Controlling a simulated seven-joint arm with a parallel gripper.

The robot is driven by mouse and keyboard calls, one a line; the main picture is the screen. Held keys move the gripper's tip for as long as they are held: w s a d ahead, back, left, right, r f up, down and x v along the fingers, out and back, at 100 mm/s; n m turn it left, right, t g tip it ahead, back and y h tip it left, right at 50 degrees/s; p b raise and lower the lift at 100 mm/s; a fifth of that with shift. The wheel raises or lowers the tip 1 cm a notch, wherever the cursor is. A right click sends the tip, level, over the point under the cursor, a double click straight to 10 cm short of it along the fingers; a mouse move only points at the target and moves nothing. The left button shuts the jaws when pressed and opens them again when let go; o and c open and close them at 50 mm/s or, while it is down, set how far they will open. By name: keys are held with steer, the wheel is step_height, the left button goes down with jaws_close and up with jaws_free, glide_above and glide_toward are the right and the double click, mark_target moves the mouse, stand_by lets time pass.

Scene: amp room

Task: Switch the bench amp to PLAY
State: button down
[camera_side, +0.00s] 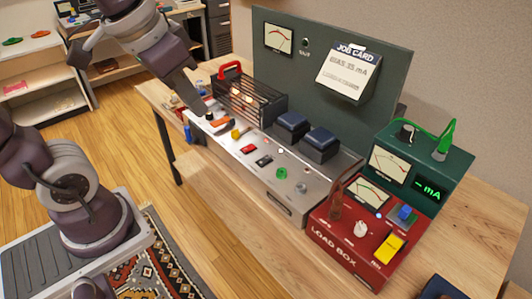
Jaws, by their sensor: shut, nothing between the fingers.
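The bench amp (262,176) is a long silver chassis on the wooden bench. It carries a black cage (262,98) with a red handle and glowing tubes, and two dark blue blocks (292,125). Its sloping top has a red rocker (249,149), a black rocker (264,161), a green knob (282,173), a yellow part (235,133) and an orange part (222,123). Its labels are too small to read, so I cannot tell which control is marked PLAY. My gripper (203,112) points down at the amp's left end, shut and empty. I cannot tell whether it touches anything.
A red load box (352,240) stands against the amp's right end, with a green meter box (425,165) behind it. A dark panel (330,48) with a job card (348,72) rises behind. Small tools (172,101) lie at the bench's left end. The front bench strip (235,215) is clear.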

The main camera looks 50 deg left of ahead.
steer(key=w+a+f+g, duration=0.1)
steer(key=w+a+f, duration=0.15)
steer(key=w, duration=0.45)
steer(key=w+a+f+g, duration=0.1)
steer(key=w+a+f, duration=0.15)
steer(key=w, duration=0.45)
steer(key=g, duration=0.1)
glide_above(268, 157)
steer(key=s, duration=0.2)
step_height(268, 157, down, 11)
steer(key=shift+f, duration=0.1)
steer(key=f, duration=0.4)
steer(key=w+f, duration=0.1)
steer(key=f, duration=0.8)
steer(key=shift+w+f, duration=0.35)
steer(key=shift+f, duration=0.2)
